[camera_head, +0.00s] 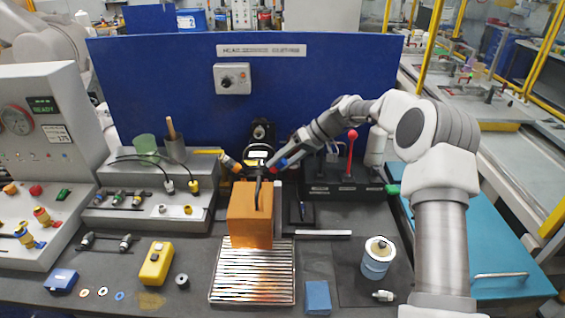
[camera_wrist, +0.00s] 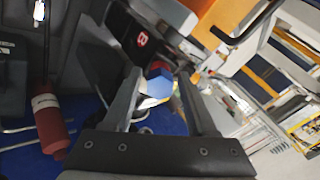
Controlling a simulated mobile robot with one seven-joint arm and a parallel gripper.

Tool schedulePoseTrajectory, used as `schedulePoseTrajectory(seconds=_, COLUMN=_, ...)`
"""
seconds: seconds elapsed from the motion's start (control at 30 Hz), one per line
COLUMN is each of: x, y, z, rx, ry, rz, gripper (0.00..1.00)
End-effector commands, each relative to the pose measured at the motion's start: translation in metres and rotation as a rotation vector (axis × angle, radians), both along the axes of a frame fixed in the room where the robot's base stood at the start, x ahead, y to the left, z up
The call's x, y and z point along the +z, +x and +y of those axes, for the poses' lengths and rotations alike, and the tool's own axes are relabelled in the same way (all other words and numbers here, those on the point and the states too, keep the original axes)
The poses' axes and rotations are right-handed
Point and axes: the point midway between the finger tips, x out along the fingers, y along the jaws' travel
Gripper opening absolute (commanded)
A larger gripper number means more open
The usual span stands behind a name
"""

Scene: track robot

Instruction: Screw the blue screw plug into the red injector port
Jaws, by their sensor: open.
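The blue screw plug (camera_wrist: 157,86) shows in the wrist view between the fingers of my gripper (camera_wrist: 158,76). The fingers are open, with a visible gap on either side of the plug. A red part (camera_wrist: 159,70), which looks like the injector port, shows directly behind the plug; the two look in line. I cannot tell how deep the plug sits. In the head view the blue plug (camera_head: 281,164) is small, at the tip of my gripper (camera_head: 273,167), just above and behind the orange box. The port is not clear there.
The orange box (camera_head: 250,215) with a dark handle stands close below my gripper. A red-knobbed lever (camera_head: 352,136) rises from a black block on the right. A metal grate (camera_head: 252,290) lies in front. A blue panel (camera_head: 130,75) closes off the back.

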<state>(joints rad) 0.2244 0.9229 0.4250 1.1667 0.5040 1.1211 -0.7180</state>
Motion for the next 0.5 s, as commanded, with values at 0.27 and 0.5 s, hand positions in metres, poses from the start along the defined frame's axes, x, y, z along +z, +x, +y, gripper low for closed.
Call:
schedulePoseTrajectory(seconds=0.27, x=0.003, y=0.000, z=-0.003, rx=-0.001, ry=0.000, rz=-0.001, gripper=0.57)
schedulePoseTrajectory(seconds=0.5, x=0.011, y=0.000, z=-0.011, rx=0.000, ry=0.000, rz=0.000, gripper=0.57)
